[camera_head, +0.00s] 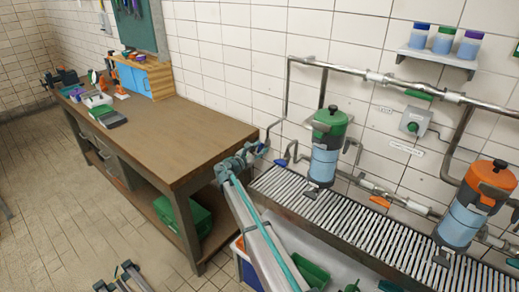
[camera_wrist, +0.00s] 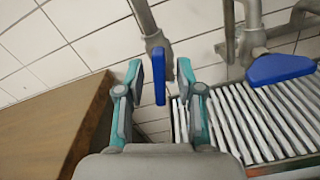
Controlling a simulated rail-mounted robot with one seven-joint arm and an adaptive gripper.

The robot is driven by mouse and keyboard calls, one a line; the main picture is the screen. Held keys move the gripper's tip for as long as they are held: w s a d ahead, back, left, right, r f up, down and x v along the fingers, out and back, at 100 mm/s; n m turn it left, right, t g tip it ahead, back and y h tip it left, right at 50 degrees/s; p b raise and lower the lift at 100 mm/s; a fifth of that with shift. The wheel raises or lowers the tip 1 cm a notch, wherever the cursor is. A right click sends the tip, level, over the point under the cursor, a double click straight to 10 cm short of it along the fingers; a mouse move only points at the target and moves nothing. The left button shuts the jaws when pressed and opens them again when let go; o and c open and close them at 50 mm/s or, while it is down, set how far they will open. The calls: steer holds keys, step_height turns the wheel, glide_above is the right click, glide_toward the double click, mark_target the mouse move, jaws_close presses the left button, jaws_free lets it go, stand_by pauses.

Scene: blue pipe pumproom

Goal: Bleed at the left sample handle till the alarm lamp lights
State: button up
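A slim blue handle (camera_wrist: 159,76) hangs below a grey pipe end in the wrist view; in the head view it is small, at the left end of the pipework (camera_head: 262,149). My gripper (camera_wrist: 162,82) is open, with one finger on each side of this handle and visible gaps between. In the head view my gripper (camera_head: 250,152) is beside the bench corner. A second, wider blue handle (camera_wrist: 280,68) sits to the right over the grating. A grey box (camera_head: 414,123) with a round green part is on the wall; I cannot tell whether it is the alarm lamp.
The wooden bench (camera_head: 190,135) stands close to my gripper's left. A slatted grating (camera_head: 330,222) runs to the right, under a green-topped filter (camera_head: 326,145) and an orange-topped one (camera_head: 472,205). Crates (camera_head: 311,272) lie below.

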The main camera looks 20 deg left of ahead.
jaws_close()
steer(key=shift+f+b, duration=0.15)
steer(key=shift+b, duration=0.4)
steer(key=m+b, duration=0.1)
steer(key=b, duration=0.1)
steer(key=m+b, duration=0.1)
steer(key=b, duration=0.2)
steer(key=shift+f+m, duration=0.25)
steer(key=shift+m, duration=0.05)
steer(key=m+b, duration=0.3)
steer(key=b, duration=0.3)
steer(key=shift+m, duration=0.3)
steer(key=m+b, duration=0.5)
steer(key=b, duration=0.3)
steer(key=shift+a+r, duration=0.1)
steer(key=shift+r, duration=0.05)
steer(key=m+b, duration=0.1)
steer(key=b, duration=0.1)
steer(key=m+b, duration=0.1)
steer(key=m, duration=0.1)
steer(key=shift+r+b, duration=0.3)
steer(key=shift+b, duration=0.1)
steer(key=shift+m, duration=0.3)
